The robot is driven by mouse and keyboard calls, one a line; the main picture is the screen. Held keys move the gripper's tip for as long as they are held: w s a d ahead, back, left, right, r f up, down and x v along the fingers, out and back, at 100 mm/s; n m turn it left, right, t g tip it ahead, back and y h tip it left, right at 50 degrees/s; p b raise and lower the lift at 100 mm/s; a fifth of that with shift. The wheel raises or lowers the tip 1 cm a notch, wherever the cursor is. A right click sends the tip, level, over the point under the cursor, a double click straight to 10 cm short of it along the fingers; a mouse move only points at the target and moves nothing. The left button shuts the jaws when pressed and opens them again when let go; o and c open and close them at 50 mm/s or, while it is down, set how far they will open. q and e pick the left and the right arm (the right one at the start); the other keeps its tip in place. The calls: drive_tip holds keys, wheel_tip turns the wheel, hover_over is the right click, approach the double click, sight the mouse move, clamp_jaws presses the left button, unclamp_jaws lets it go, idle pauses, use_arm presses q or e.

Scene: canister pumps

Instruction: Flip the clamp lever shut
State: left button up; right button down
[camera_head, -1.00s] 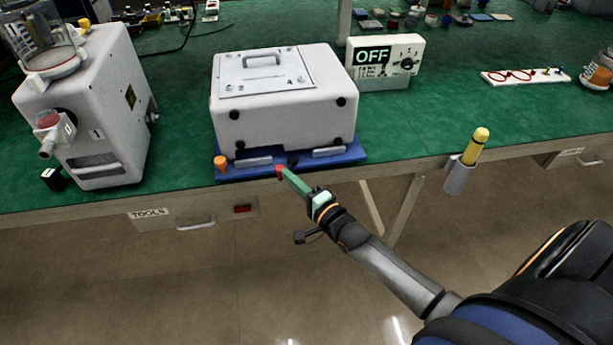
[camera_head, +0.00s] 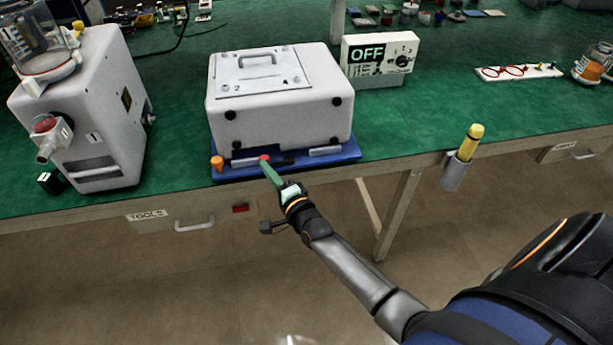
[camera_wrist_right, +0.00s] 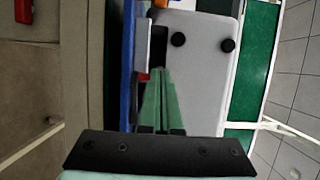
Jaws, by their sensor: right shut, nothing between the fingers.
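A white pump housing (camera_head: 280,115) sits on a blue base (camera_head: 230,175) at the bench's front edge. The clamp lever's red tip (camera_head: 264,158) shows at the front of this base, close against the housing; the dark part beside it seems to be the lever's arm. My right gripper (camera_head: 268,168) is shut and empty, with its green fingers reaching to the red tip. In the wrist view the fingers (camera_wrist_right: 158,90) lie over the base's front edge, and a bit of red (camera_wrist_right: 143,77) shows beside them. Contact looks likely but is partly hidden. My left gripper is not in view.
An orange knob (camera_head: 217,163) stands on the base's left corner. A canister machine (camera_head: 90,120) is at the left, and an OFF switch box (camera_head: 378,55) behind right. A yellow-topped tool (camera_head: 470,143) hangs in a holder at the bench edge. Green bench right of the base is clear.

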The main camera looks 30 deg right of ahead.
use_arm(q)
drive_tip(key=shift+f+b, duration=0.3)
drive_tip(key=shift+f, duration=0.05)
use_arm(e)
drive_tip(key=shift+w+a, duration=0.2)
drive_tip(key=shift+w, duration=0.65)
